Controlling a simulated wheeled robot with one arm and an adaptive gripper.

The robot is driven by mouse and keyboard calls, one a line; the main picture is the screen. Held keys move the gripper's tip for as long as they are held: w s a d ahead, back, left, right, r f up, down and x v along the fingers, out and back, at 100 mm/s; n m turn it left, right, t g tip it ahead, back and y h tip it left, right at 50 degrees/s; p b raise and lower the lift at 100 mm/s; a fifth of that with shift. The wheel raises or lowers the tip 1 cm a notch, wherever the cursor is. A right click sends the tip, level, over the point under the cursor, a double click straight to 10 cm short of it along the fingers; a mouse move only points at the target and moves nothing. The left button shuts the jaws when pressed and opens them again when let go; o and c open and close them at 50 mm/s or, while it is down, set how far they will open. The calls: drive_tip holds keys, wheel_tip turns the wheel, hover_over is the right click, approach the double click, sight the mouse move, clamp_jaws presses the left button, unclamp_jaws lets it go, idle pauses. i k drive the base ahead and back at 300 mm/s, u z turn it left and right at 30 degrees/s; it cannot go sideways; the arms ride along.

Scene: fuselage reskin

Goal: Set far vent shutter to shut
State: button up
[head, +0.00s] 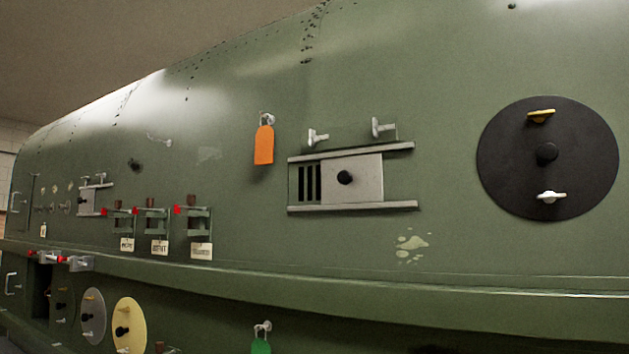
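A small vent shutter (88,202) is far down the green fuselage wall at the left in the head view. A nearer vent shutter (362,178) is right of centre. Its grey plate with a black knob sits between two rails, and dark slots (309,183) show uncovered at its left end. My gripper is not in view.
Several red-marked latches with white tags (201,250) lie between the two shutters. An orange tag (264,145) hangs beside the nearer one. A black disc (546,175) is at the right. A green ledge (330,292) runs along below, with yellow (129,313) and grey discs underneath.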

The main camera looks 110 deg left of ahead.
sight(355, 179)
drive_tip(key=u, duration=3.35)
drive_tip(key=k, duration=0.55)
drive_tip(key=u, duration=0.75)
drive_tip(key=i, duration=0.9)
drive_tip(key=u, duration=0.3)
